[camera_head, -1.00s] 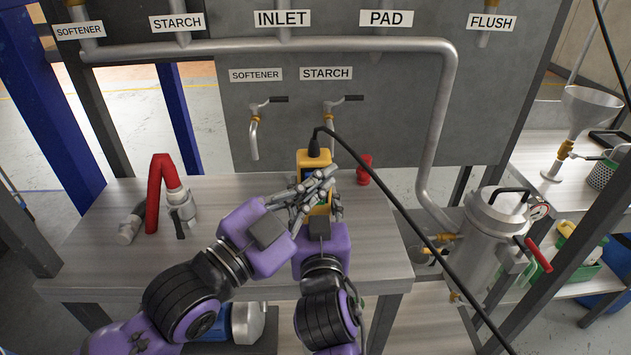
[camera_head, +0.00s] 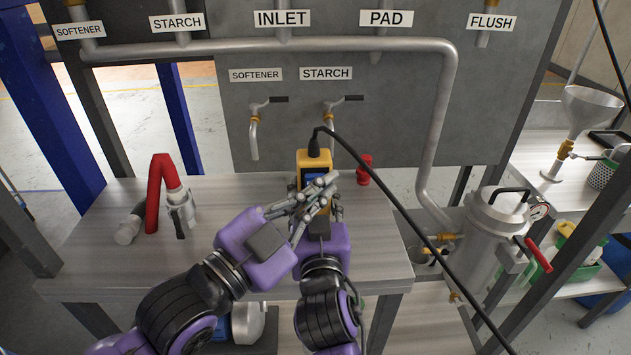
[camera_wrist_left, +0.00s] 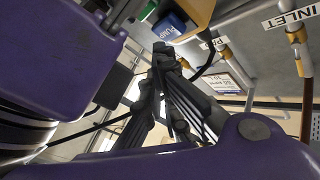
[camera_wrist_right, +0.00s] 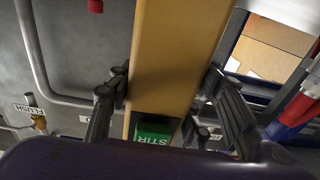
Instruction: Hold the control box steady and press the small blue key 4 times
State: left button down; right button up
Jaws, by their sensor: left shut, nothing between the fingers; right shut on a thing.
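The control box (camera_head: 315,157) is a yellow pendant with a black cable at its top, upright above the table. My right gripper (camera_wrist_right: 166,82) is shut on its sides, with a finger on either side in the right wrist view. A blue key (camera_wrist_left: 168,27) lettered PUMP shows in the left wrist view; blue also shows on the box's face in the head view. A green key (camera_wrist_right: 155,128) lettered STIR shows in the right wrist view. My left gripper (camera_head: 331,180) is shut and empty, in front of the box's face, covering its lower part. I cannot tell whether its fingertips touch a key.
A red-handled metal fitting (camera_head: 160,195) lies on the table (camera_head: 110,265) at left. A small red object (camera_head: 364,170) is behind the box at right. The black cable (camera_head: 400,215) runs down to the right. A steel vessel (camera_head: 485,245) stands at right.

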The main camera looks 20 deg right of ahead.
pick_arm(q)
jog(key=s, duration=0.2)
jog(key=s+a, duration=0.1)
jog(key=s, duration=0.1)
jog(key=shift+s+a, duration=0.15)
jog(key=shift+s, duration=0.25)
dwell(0.4)
pick_arm(e)
jog(key=o, duration=1.6)
